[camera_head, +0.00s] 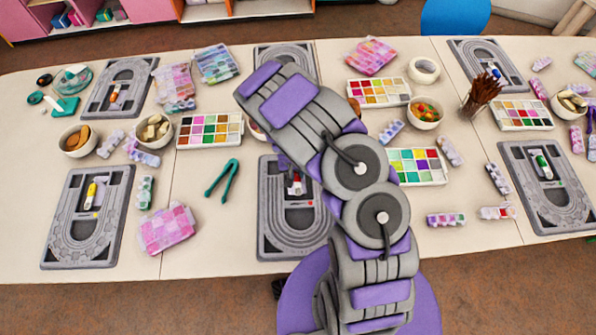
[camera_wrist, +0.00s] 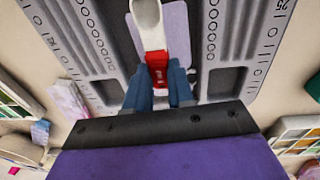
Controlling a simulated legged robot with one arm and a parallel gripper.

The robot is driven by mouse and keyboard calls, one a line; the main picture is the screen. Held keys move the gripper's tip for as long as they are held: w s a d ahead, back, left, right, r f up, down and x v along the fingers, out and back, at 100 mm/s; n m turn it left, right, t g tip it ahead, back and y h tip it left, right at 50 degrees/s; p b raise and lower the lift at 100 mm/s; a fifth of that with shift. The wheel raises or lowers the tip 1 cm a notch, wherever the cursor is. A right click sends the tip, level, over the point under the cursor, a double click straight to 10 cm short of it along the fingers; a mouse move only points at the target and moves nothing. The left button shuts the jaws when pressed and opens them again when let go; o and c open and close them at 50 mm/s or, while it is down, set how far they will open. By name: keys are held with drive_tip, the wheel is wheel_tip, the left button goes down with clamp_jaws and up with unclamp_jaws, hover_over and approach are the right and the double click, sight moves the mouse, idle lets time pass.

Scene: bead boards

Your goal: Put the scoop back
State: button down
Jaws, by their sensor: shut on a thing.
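The scoop (camera_wrist: 155,62) has a red handle and a white bowl. In the wrist view its handle is between the two blue fingers of my gripper (camera_wrist: 160,90), which are shut on it. The white bowl points to the top edge and is cut off there. The scoop is over the middle recess of a grey bead board (camera_wrist: 95,45); I cannot tell whether it touches the board. In the head view a bit of the red scoop (camera_head: 297,188) shows over the centre front board (camera_head: 275,243). My arm hides the gripper fingers and part of this board there.
Other bead boards with their own scoops lie at left (camera_head: 60,250) and right (camera_head: 565,218). Green tweezers (camera_head: 222,180) lie left of the centre board. Bead trays (camera_head: 210,130), bowls (camera_head: 78,141) and a brush cup (camera_head: 474,108) crowd the table.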

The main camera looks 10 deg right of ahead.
drive_tip(key=a, duration=0.3)
drive_tip(key=shift+f, duration=0.4)
drive_tip(key=c, duration=1.4)
unclamp_jaws()
drive_tip(key=o, duration=0.4)
drive_tip(key=d, duration=0.3)
drive_tip(key=shift+a, duration=0.4)
drive_tip(key=a+r, duration=0.2)
drive_tip(key=r, duration=0.1)
drive_tip(key=s+d+r+p, duration=0.1)
drive_tip(key=s+r, duration=0.1)
drive_tip(key=r, duration=0.9)
drive_tip(key=s+d+r+p, duration=0.1)
drive_tip(key=s+r, duration=0.2)
drive_tip(key=r, duration=0.7)
drive_tip(key=s+r, duration=0.6)
drive_tip(key=s, duration=0.2)
drive_tip(key=s+r+n+g, duration=0.1)
drive_tip(key=s+r, duration=0.5)
drive_tip(key=s, duration=0.3)
drive_tip(key=s+a+r+n+g+y, duration=0.1)
drive_tip(key=s+r, duration=0.4)
drive_tip(key=s, duration=0.4)
drive_tip(key=shift+s+r, duration=0.1)
drive_tip(key=shift+r, duration=0.3)
